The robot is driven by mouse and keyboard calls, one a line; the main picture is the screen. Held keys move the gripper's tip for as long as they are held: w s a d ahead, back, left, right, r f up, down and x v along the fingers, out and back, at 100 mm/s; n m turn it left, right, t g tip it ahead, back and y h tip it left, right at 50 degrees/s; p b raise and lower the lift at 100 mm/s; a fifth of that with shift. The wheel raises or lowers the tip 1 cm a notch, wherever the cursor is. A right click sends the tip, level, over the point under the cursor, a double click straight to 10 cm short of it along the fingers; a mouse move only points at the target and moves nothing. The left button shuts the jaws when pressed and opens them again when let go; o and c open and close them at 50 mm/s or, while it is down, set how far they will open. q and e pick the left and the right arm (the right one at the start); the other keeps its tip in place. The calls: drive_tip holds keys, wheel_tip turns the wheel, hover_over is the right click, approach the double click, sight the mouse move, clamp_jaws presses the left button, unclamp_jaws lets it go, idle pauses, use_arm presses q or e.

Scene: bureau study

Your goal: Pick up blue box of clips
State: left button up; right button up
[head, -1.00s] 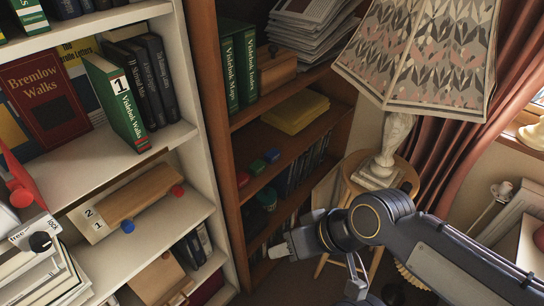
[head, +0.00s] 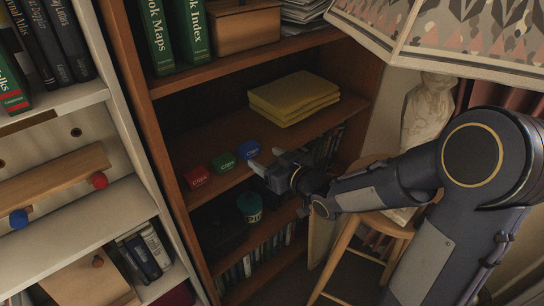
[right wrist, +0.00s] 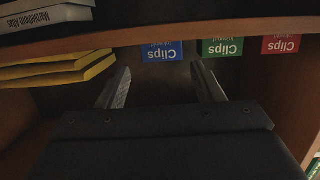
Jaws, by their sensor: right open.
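The blue box of clips (head: 248,150) sits on a brown bookcase shelf, at the right end of a row with a green clips box (head: 223,162) and a red clips box (head: 197,176). My right gripper (head: 263,160) is open and empty, close in front of the blue box. In the right wrist view the blue box (right wrist: 162,52) appears upside down beyond and between my two open fingertips (right wrist: 160,80), apart from them. The green box (right wrist: 222,47) and red box (right wrist: 281,45) stand to its right there. My left gripper is not in view.
Yellow folders (head: 294,97) lie stacked on the same shelf, right of the blue box. A teal round container (head: 250,203) stands on the shelf below. The bookcase's right side, a wooden stool (head: 385,225) and a patterned lampshade (head: 470,40) are near my right arm.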

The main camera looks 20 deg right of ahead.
sight(253, 151)
drive_tip(key=shift+w+a+f+y, duration=0.15)
drive_tip(key=shift+w+f+y, duration=0.25)
drive_tip(key=shift+w, duration=0.2)
drive_tip(key=x, duration=0.7)
drive_tip(key=shift+a+r, duration=0.1)
drive_tip(key=shift+r, duration=0.1)
drive_tip(key=shift+c, duration=0.3)
drive_tip(key=c, duration=0.7)
drive_tip(key=shift+r, duration=0.1)
